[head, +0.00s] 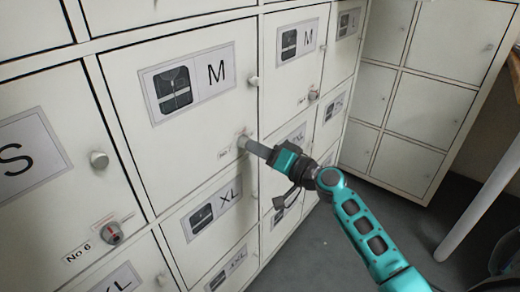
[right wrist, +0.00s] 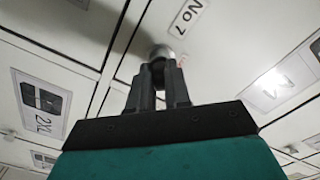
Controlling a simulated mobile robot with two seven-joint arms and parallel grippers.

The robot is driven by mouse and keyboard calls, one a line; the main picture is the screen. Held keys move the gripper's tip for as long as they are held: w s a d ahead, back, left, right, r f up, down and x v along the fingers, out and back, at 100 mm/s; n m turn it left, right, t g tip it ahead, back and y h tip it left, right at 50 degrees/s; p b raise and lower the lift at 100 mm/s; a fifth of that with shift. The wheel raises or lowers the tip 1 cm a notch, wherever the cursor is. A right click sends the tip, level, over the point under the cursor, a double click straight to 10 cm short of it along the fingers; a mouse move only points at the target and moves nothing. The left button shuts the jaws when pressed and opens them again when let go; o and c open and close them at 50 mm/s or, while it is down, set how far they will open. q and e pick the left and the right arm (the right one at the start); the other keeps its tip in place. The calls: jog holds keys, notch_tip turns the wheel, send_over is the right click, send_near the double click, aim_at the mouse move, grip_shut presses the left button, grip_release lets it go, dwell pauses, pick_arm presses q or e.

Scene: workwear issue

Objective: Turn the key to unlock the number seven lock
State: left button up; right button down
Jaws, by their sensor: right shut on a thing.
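The number seven lock (right wrist: 162,51) is a round silver barrel beside the "No 7" label (right wrist: 187,16) in the right wrist view. In the head view the lock (head: 241,139) shows only in part at the lower right of the M door (head: 190,130), behind my fingertips. My right gripper (head: 248,145) reaches the lock from the right. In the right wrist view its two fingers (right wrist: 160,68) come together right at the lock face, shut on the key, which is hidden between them. My left gripper is not in view.
The lockers carry size labels and several round knobs, one (head: 253,80) above my gripper. The number six lock (head: 112,232) is at the lower left. More lockers (head: 420,100) stand at the right, with a table leg (head: 480,212) beside them. Grey floor (head: 320,255) is clear between.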

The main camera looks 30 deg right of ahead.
jog(key=shift+w+a+r, duration=0.1)
jog(key=shift+a+r, duration=0.05)
jog(key=shift+r, duration=0.05)
jog(key=shift+m+p, duration=0.65)
jog(key=shift+m, duration=0.55)
jog(key=shift+m+p, duration=0.4)
jog(key=shift+m, duration=0.8)
jog(key=shift+w+r+m+p, duration=0.1)
jog(key=shift+m+p, duration=0.5)
jog(key=shift+m, duration=0.3)
jog(key=shift+m+p, duration=0.6)
jog(key=shift+m, duration=0.9)
